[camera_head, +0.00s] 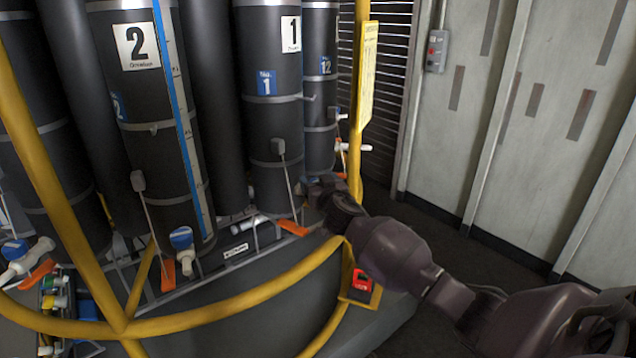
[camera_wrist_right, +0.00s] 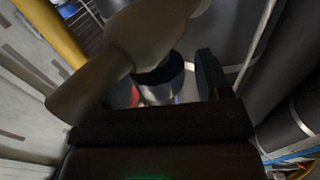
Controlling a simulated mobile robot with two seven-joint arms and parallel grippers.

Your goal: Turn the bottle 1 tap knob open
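Bottle 1 (camera_head: 272,120) is a tall dark cylinder with a "1" label, upright in the middle of the head view. My right gripper (camera_head: 326,188) is low beside its right edge, small and dark there. The bottle 1 tap knob cannot be made out in the head view. In the right wrist view, a dark blue round knob-like part (camera_wrist_right: 163,76) lies between the finger positions. The right finger (camera_wrist_right: 210,75) stands apart from the blue part. My left gripper is not in view.
Bottle 2 (camera_head: 150,100) stands to the left, with a blue-topped tap (camera_head: 181,238) below. A yellow post (camera_head: 355,100) rises right behind my gripper. A curved yellow rail (camera_head: 230,308) crosses the front. Floor to the right is clear.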

